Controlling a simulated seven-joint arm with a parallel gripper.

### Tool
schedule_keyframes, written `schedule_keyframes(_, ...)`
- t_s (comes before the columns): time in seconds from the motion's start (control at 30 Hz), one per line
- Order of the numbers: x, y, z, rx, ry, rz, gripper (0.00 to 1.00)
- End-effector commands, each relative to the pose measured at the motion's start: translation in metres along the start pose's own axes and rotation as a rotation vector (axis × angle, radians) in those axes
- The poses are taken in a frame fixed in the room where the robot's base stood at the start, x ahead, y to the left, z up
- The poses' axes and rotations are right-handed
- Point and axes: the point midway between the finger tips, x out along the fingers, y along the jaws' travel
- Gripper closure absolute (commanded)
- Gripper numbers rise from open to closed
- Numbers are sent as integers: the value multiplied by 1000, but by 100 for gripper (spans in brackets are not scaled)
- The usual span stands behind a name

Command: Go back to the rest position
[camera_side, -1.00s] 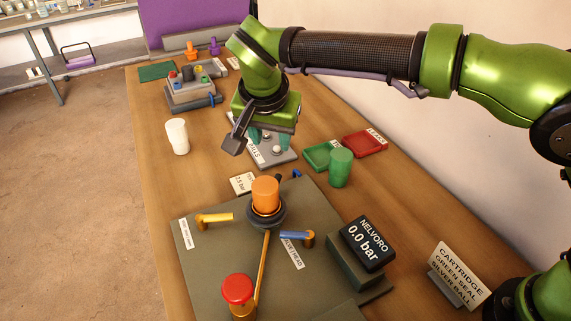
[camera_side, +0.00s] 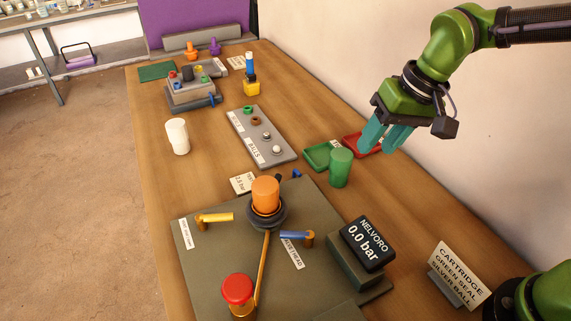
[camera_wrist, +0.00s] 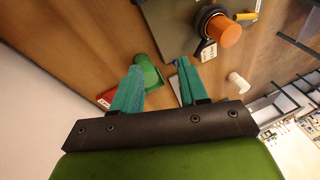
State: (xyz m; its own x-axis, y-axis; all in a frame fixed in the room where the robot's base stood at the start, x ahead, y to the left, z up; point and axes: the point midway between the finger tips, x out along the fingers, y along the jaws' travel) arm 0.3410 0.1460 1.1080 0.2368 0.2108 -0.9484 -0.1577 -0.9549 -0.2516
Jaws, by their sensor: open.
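My gripper (camera_side: 384,136) hangs in the air over the right side of the table, near the wall. Its two teal fingers are apart with nothing between them. In the side view the fingers partly cover the red tray (camera_side: 352,142). In the wrist view my gripper (camera_wrist: 158,82) also shows its fingers spread and empty. The green cup (camera_side: 340,168) stands upright to the left of and nearer than the fingers, by the green tray (camera_side: 318,154).
A grey ball holder (camera_side: 240,128), a white cup (camera_side: 178,136) and a yellow-and-blue item (camera_side: 251,82) stand left of my gripper. Nearer are the orange cylinder (camera_side: 265,190) on its plate, the pressure display (camera_side: 367,243) and a cartridge sign (camera_side: 460,272). The wall is close on the right.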

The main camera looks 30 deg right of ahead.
Motion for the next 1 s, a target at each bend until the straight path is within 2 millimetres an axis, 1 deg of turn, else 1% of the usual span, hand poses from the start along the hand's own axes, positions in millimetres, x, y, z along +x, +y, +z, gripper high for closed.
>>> schedule_keyframes(0.03,-13,17,10,-1,26,-34,57)
schedule_keyframes(0.1,-26,37,24,-12,67,-67,57)
schedule_keyframes(0.2,-40,62,46,-14,141,-94,57)
schedule_keyframes(0.3,-49,84,63,6,218,-98,57)
schedule_keyframes(0.4,-56,101,74,49,284,-89,57)
schedule_keyframes(0.47,-62,108,76,72,319,-82,57)
schedule_keyframes(0.6,-75,117,73,109,380,-74,57)
schedule_keyframes(1.0,-75,118,72,118,379,-72,57)
